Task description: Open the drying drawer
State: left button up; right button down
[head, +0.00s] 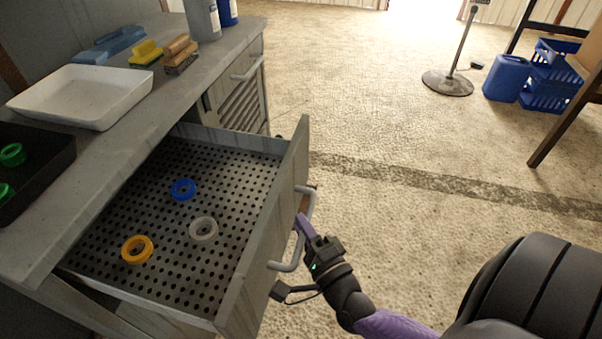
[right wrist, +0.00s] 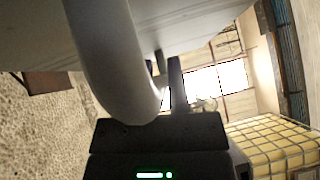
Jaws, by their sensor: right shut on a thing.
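The drying drawer (head: 290,190) stands pulled out of the grey cabinet, with its perforated bottom in plain view. A blue ring (head: 183,189), a whitish ring (head: 203,229) and an orange ring (head: 138,249) lie on that bottom. My right gripper (head: 301,222) is at the drawer's front, shut on the grey bar handle (head: 292,264). In the right wrist view the handle (right wrist: 108,55) curves down close against the gripper (right wrist: 165,100). My left gripper is not in view.
The worktop (head: 130,132) above carries a white tray (head: 82,97), a black tray with green rings (head: 38,172), brushes and bottles. Another handle (head: 248,68) is on the cabinet farther back. Open floor (head: 400,150) lies to the right, with blue crates (head: 548,75) beyond.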

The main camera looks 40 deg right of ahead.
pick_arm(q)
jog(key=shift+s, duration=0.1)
pick_arm(e)
jog(key=c, duration=0.6)
grip_release()
jog(key=shift+s, duration=0.1)
pick_arm(q)
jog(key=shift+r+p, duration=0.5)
jog(key=shift+p, duration=0.05)
pick_arm(e)
jog(key=s, duration=0.3)
jog(key=s+a+f, duration=0.1)
jog(key=s, duration=0.5)
jog(key=shift+s+a+f, duration=0.15)
jog(key=shift+s+f, duration=0.05)
jog(key=shift+s, duration=0.1)
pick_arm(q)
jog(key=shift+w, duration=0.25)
